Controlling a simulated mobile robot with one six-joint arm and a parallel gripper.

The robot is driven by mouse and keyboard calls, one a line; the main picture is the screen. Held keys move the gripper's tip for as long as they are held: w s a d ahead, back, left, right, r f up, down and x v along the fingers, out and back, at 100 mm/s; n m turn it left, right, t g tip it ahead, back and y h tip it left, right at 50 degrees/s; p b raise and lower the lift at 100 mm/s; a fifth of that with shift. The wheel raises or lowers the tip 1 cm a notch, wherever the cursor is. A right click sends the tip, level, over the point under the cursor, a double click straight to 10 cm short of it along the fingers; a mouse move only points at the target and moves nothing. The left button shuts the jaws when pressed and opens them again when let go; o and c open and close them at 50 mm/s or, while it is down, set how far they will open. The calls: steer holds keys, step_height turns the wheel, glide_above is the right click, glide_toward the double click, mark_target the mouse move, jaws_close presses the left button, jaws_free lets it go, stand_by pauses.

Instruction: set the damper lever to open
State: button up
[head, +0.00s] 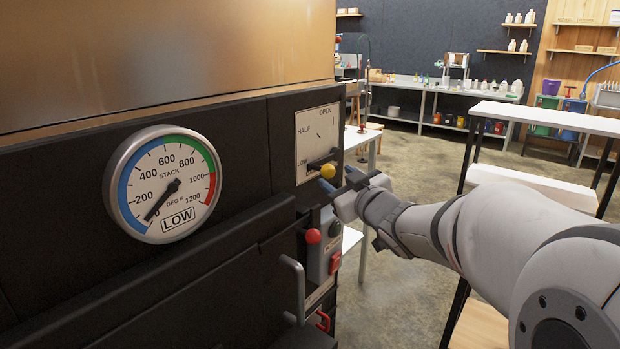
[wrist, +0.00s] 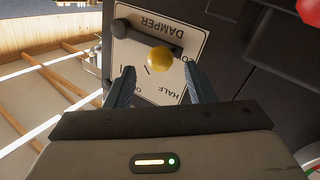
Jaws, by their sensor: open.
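The damper plate (head: 318,128) is white with OPEN, HALF and LOW marks, on the dark evaporator front. Its black lever (head: 322,161) ends in a yellow knob (head: 328,171) and lies at the LOW mark. My gripper (head: 338,180) is open just in front of the knob. In the wrist view the plate (wrist: 129,58) appears upside down. The yellow knob (wrist: 160,59) shows between the open fingertips of my gripper (wrist: 159,71), with gaps on both sides. Contact with the knob is not visible.
A round stack gauge (head: 165,185) is left of the plate, its needle near the low end. Below the plate are a red knob (head: 313,236), a grey switch box (head: 318,258) and a door handle (head: 294,285). Open floor lies to the right, with a white-topped table (head: 545,118) beyond.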

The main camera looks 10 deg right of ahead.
mark_target(332, 173)
steer(key=b+x, duration=0.1)
steer(key=x, duration=0.4)
steer(key=shift+w+a, duration=0.1)
steer(key=shift+w, duration=0.1)
jaws_close()
stand_by(0.3)
